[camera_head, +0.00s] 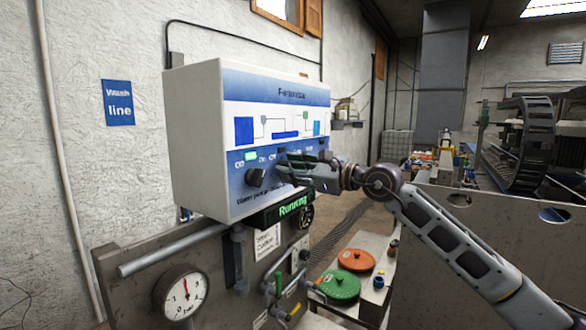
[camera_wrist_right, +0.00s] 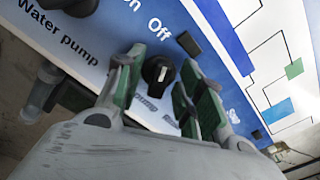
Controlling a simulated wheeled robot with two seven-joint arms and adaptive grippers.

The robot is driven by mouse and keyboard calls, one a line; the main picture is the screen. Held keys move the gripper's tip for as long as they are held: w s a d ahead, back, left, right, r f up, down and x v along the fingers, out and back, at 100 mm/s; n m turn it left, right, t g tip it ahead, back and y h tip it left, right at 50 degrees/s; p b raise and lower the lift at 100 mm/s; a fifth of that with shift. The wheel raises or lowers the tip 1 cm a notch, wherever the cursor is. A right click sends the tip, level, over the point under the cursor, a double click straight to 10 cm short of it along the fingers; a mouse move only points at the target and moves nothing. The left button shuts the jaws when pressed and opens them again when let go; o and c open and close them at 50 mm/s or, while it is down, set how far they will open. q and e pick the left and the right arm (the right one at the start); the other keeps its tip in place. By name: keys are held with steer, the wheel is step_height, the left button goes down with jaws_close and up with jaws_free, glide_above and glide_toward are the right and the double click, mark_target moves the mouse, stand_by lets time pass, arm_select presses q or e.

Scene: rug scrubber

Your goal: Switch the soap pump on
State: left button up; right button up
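The control panel (camera_head: 211,138) is a grey box with a blue and white front on the left wall. In the right wrist view, a black knob (camera_wrist_right: 158,70) with a white pointer mark sits above a partly hidden label ending in "pump". My right gripper (camera_wrist_right: 158,92) is open, with its green-padded fingers on either side of this knob; contact cannot be told. A dark lamp (camera_wrist_right: 188,44) is near the knob. In the head view, my right gripper (camera_head: 297,168) covers that part of the panel. The water pump knob (camera_head: 256,177) is left of it, below a lit green lamp (camera_head: 251,156).
A green "Running" display (camera_head: 293,206) hangs under the panel. Below are a pressure gauge (camera_head: 181,295), pipes and valves (camera_head: 281,288). An orange lid (camera_head: 357,260) and a green lid (camera_head: 340,285) lie on a bench to the right. Machinery (camera_head: 525,145) stands behind my right arm.

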jaws_close()
steer(key=shift+m, duration=0.3)
steer(key=shift+w+d+m+b, duration=0.1)
steer(key=shift+m+b, duration=0.6)
steer(key=shift+m, duration=2.1)
steer(key=shift+w+d+m+b, duration=0.1)
steer(key=shift+m+b, duration=0.55)
steer(key=shift+m, duration=2.15)
